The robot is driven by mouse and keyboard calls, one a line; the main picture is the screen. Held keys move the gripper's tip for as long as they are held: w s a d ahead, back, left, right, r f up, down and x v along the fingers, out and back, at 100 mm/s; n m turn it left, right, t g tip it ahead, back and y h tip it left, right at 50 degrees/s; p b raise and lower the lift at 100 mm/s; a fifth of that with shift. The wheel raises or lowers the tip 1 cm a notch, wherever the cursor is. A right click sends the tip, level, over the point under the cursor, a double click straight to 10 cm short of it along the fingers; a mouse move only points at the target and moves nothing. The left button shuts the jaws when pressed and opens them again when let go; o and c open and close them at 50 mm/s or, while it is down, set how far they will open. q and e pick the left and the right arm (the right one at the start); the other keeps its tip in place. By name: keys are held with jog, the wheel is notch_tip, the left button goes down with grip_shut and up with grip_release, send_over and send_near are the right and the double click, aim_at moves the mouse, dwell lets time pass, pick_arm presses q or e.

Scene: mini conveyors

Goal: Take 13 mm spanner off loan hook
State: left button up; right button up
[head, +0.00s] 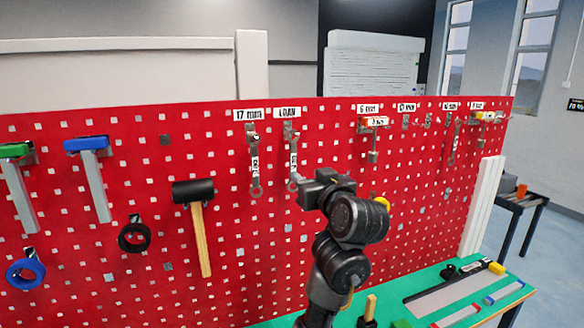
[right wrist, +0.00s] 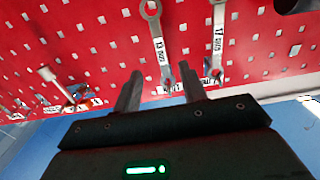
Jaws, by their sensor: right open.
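The spanner (head: 293,158) under the LOAN label (head: 287,113) hangs upright on the red pegboard (head: 230,275). Its white tag seems to read 13 mm in the right wrist view (right wrist: 159,48), which sees the board upside down. My right gripper (head: 300,188) is at the spanner's lower end in the head view. In the right wrist view my open fingers (right wrist: 160,90) show one on each side of the spanner's hook end, with nothing held. I cannot tell how far they are from it. The loan hook is largely hidden. My left gripper is out of view.
A 17 mm spanner (head: 255,165) hangs close on the left. A black-headed mallet (head: 200,225) hangs further left. Several labelled hooks with tools are on the right. A green bench (head: 395,290) with tools lies below the board.

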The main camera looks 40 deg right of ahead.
aim_at(293, 161)
jog(key=p+x, duration=0.1)
jog(key=x, duration=0.5)
jog(key=shift+w+r+p, duration=0.15)
jog(key=shift+p, duration=0.2)
jog(key=x, duration=0.2)
jog(key=p+x, duration=0.1)
jog(key=shift+w+d+r, duration=0.1)
jog(key=shift+w+r, duration=0.15)
jog(key=shift+w, duration=0.05)
jog(key=shift+w+d, duration=0.1)
jog(key=shift+w, duration=0.45)
jog(key=shift+s+d, duration=0.1)
jog(key=shift+d, duration=0.1)
jog(key=shift+c, duration=0.8)
jog(key=shift+a, duration=0.1)
grip_shut()
